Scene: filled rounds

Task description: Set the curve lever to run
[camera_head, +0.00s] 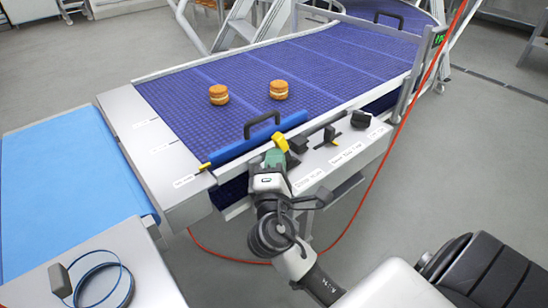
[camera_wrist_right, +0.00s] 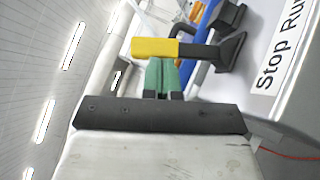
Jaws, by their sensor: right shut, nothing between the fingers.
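A lever with a yellow grip (camera_head: 280,142) stands on the conveyor's side panel. In the right wrist view its yellow grip (camera_wrist_right: 155,47) points left from a dark stem and base, beside a label reading "Stop Run" (camera_wrist_right: 281,48). My right gripper (camera_head: 273,157) is shut and empty, with its green fingertips (camera_wrist_right: 159,76) right at the yellow grip. Whether they touch it I cannot tell. In the head view the gripper and grip partly hide the lever's base. My left gripper is not in view.
A second, dark lever (camera_head: 328,136) and a black knob (camera_head: 361,120) sit farther right on the panel. Two filled rounds (camera_head: 219,94) (camera_head: 278,89) lie on the blue curved belt (camera_head: 330,60). A black handle (camera_head: 262,121) rises close to the lever. A red cable (camera_head: 388,140) hangs at the right.

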